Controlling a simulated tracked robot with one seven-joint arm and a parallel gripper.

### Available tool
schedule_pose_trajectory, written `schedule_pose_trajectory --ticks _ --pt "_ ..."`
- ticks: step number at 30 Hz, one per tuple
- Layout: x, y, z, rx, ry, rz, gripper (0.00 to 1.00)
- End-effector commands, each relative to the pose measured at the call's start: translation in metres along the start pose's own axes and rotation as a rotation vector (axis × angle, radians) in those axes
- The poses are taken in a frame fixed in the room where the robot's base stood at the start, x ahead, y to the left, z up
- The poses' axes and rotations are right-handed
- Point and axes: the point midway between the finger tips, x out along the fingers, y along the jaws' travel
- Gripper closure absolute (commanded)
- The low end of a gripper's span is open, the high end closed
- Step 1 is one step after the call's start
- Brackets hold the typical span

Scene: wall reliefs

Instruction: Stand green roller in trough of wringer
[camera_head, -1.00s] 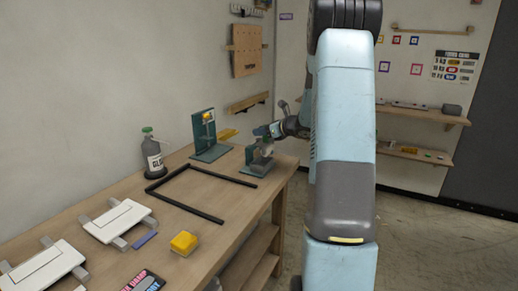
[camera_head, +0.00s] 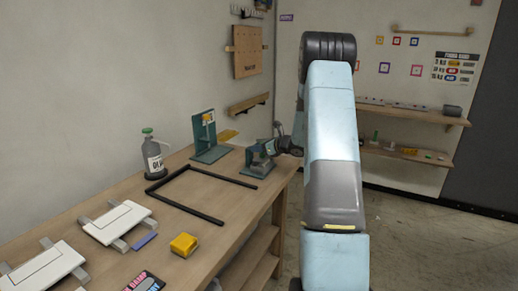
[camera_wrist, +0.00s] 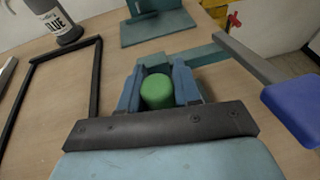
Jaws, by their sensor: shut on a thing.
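The green roller (camera_wrist: 157,91) is between the two blue fingers of my gripper (camera_wrist: 158,78) in the wrist view, its round green end facing the camera. The gripper is shut on it. The teal wringer (camera_head: 251,157) stands near the far right end of the workbench in the head view. My gripper (camera_head: 264,149) is right at its top there and hides part of it. In the wrist view a teal part of the wringer (camera_wrist: 199,56) shows just beyond the fingers. The trough and the roller's lower end are hidden, so I cannot tell whether they touch.
A teal stand (camera_head: 209,152) and a glue bottle (camera_head: 153,158) stand behind on the workbench (camera_head: 205,227). A black open frame (camera_head: 190,207) lies in front. A grey bar with a blue knob (camera_wrist: 294,105) reaches along the right of the wrist view.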

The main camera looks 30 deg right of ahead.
Motion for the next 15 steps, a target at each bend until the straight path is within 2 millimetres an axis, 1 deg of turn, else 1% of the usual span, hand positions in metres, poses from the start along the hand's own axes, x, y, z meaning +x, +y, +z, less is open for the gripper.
schedule_pose_trajectory --ticks 7,15 --pt "-0.0001 -0.0001 0.0001 -0.001 -0.001 0.000 1.00" --pt "0.0021 0.0000 -0.0074 0.001 0.001 0.000 1.00"
